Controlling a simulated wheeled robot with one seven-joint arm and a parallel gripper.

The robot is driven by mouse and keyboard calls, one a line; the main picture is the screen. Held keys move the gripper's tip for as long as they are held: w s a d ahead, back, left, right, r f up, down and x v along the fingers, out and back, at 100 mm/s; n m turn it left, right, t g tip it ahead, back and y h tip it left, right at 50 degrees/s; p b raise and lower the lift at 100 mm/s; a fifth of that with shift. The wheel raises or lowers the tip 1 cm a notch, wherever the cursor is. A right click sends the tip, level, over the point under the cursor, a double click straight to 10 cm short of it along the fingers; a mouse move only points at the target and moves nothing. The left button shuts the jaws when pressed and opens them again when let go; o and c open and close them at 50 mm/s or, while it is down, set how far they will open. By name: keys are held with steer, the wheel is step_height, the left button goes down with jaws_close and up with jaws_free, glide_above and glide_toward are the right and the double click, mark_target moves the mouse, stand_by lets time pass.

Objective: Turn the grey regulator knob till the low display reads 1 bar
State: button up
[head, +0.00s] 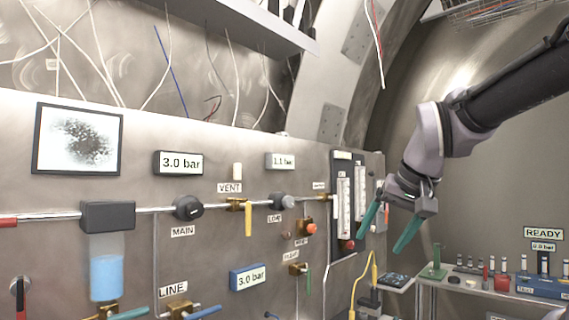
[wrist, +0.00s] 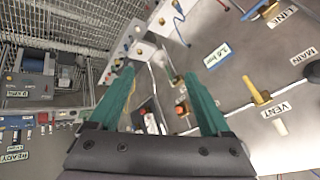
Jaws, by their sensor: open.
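The grey regulator knob (head: 283,201) is on the steel panel in the head view, right of the yellow vent lever, with a small label under it that is hard to read. The small white display (head: 281,161) above it seems to read 1.1 bar. My gripper (head: 385,238) is open and empty, its two green fingers pointing down, well to the right of the knob and in front of the panel's right end. In the wrist view my gripper (wrist: 158,75) shows both fingers spread apart; I cannot make out the grey knob there.
The dark MAIN knob (head: 188,207) and a 3.0 bar display (head: 178,163) are further left. The yellow vent lever (head: 248,218) hangs beside the grey knob. An orange button (head: 310,228) and flow tubes (head: 345,205) are to its right. A blue display (head: 248,278) sits lower.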

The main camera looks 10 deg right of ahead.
mark_target(291, 201)
stand_by(0.4)
steer(key=w+a+r+m+g+y, duration=0.1)
steer(key=w+a+r+m+y, duration=0.2)
steer(key=w+a+m+y, duration=0.85)
steer(key=w+d+m+t+h, duration=0.1)
steer(key=w+d+m+t, duration=0.25)
steer(key=w+m, duration=0.45)
steer(key=w+d+m+t+h, duration=0.15)
steer(key=w+m+t, duration=0.25)
steer(key=w, duration=0.7)
steer(key=shift+y, duration=0.4)
steer(key=x, duration=1)
steer(key=shift+w+d+r, duration=0.15)
steer(key=shift+w+r, duration=0.1)
steer(key=shift+w, duration=0.05)
